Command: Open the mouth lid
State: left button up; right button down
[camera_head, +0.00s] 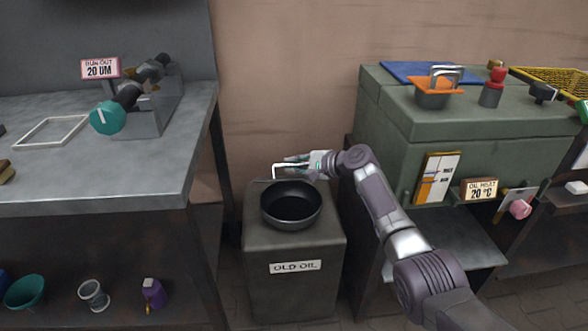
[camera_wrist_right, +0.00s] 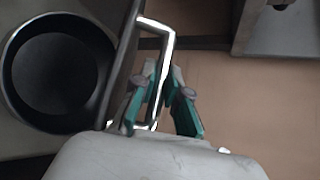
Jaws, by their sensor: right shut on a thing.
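The dark oil bin (camera_head: 295,280) labelled OLD OIL stands on the floor between the two benches. Its round black mouth (camera_head: 291,205) shows uncovered on top and also at the left of the right wrist view (camera_wrist_right: 62,72). A pale bent handle (camera_head: 275,171) rises behind the mouth; it shows as a bright frame in the right wrist view (camera_wrist_right: 171,42). Beside it there runs a thin dark plate (camera_wrist_right: 117,75), seen nearly edge-on, which looks like the lid. My right gripper (camera_head: 293,164) is shut on the handle, its green fingers (camera_wrist_right: 166,85) around one bar. My left gripper is out of view.
A grey bench (camera_head: 150,180) with a run-out fixture (camera_head: 150,105) stands at the left. A green cabinet (camera_head: 390,140) with an OIL HEAT sign (camera_head: 480,190) stands close at the right, beside my right arm. The wall (camera_head: 285,70) is behind the bin.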

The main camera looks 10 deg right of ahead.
jog(key=shift+r, duration=0.15)
jog(key=c, duration=1.4)
grip_release()
jog(key=shift+c, duration=0.2)
jog(key=v, duration=1.2)
jog(key=shift+o, duration=0.3)
